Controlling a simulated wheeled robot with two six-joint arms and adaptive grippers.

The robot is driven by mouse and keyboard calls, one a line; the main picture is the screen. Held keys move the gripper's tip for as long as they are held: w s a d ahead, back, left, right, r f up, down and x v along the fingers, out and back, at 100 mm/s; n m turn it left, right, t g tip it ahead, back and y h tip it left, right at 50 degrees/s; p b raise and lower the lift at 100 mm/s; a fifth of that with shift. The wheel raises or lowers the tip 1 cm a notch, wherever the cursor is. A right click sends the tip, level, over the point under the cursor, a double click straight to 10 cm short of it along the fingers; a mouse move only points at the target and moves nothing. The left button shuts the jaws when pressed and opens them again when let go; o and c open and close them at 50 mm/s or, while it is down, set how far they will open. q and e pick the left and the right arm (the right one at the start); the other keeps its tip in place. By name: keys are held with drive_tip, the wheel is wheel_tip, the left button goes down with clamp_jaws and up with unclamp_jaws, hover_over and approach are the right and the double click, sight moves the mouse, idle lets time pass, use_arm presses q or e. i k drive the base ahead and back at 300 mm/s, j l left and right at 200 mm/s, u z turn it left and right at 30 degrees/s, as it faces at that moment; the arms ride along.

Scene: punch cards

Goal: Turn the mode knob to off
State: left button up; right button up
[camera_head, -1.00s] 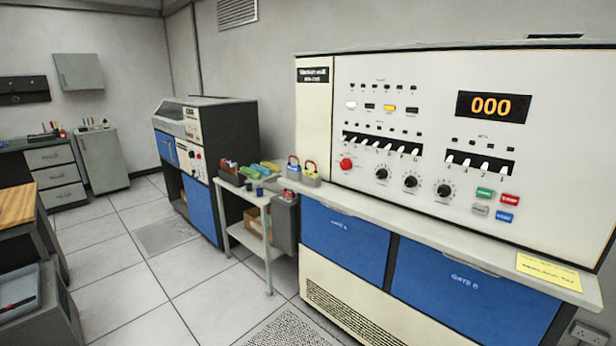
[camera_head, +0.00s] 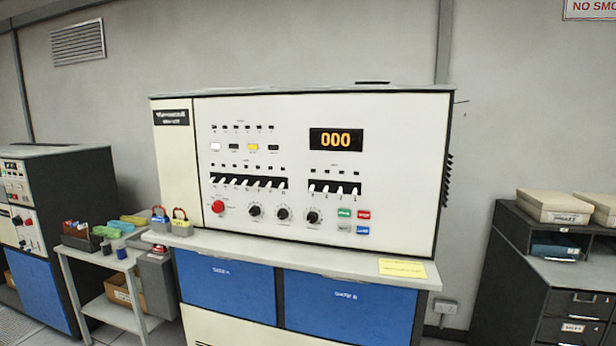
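A cream control console (camera_head: 400,180) stands against the back wall in the middle of the head view. Three black round knobs sit in a row low on its panel: a left knob (camera_head: 254,210), a middle knob (camera_head: 283,213) and a right knob (camera_head: 313,217). Their labels are too small to read, so I cannot tell which is the mode knob or where each points. A red button (camera_head: 218,207) is left of the knobs. An orange display (camera_head: 336,140) reads 000. Neither of my grippers is in view.
A shelf ledge (camera_head: 300,258) with a yellow note (camera_head: 402,268) juts out below the panel, above blue doors. A small side table (camera_head: 92,265) with bins stands left. A dark cabinet (camera_head: 560,275) stands right. Near floor is mostly out of view.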

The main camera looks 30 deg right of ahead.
sight(218, 207)
drive_tip(key=i+j, duration=0.3)
drive_tip(key=i, duration=0.15)
drive_tip(key=i+j, duration=0.35)
drive_tip(key=i+u, duration=0.05)
drive_tip(key=i, duration=0.05)
